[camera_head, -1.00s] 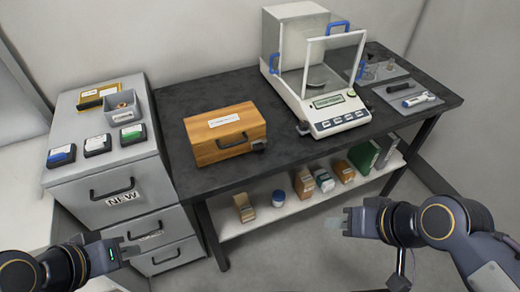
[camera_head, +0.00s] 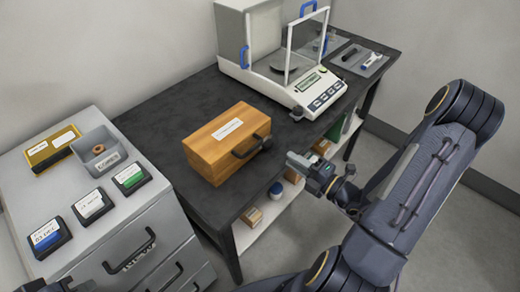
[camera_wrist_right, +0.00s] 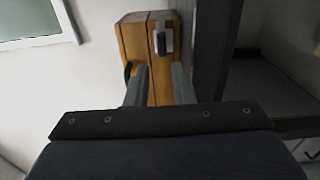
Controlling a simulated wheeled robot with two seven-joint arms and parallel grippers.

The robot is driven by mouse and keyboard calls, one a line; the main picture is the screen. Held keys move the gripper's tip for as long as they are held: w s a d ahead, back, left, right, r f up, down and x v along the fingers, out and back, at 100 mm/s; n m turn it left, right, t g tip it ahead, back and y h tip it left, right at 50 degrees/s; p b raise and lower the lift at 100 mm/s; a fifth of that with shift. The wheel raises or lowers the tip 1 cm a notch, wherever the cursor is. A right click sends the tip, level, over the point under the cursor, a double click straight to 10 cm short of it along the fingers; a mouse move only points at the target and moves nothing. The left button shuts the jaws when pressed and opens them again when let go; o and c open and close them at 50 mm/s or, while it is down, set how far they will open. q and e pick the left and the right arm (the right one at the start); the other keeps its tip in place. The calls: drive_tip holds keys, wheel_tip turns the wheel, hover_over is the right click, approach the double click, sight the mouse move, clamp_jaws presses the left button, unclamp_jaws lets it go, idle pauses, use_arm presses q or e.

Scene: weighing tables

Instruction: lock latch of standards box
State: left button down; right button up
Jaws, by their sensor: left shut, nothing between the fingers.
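The wooden standards box (camera_head: 205,150) sits closed on the dark table, with a white label on its lid. A dark handle (camera_head: 246,149) and a small latch (camera_head: 266,143) are on its front. In the right wrist view the box (camera_wrist_right: 133,42) is ahead and the latch (camera_wrist_right: 161,42) shows as a light-and-dark piece, beyond the fingertips. My right gripper (camera_head: 298,161) is in front of the box, apart from it; its fingers (camera_wrist_right: 160,84) are spread with nothing between them. My left gripper (camera_head: 72,287) is partly cut off at the bottom left, shut and empty.
The dark table (camera_head: 150,113) bears a balance (camera_head: 302,95) with a glass shield behind the box. A grey cabinet (camera_head: 150,205) at the left holds small cases and a grey bin (camera_head: 108,160). A lower shelf (camera_head: 250,236) holds small boxes.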

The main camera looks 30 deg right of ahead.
sight(274, 156)
drive_tip(key=x, duration=0.7)
drive_tip(key=shift+w+f+p, duration=0.15)
drive_tip(key=shift+w+p, duration=0.2)
drive_tip(key=shift+w, duration=0.1)
clamp_jaws()
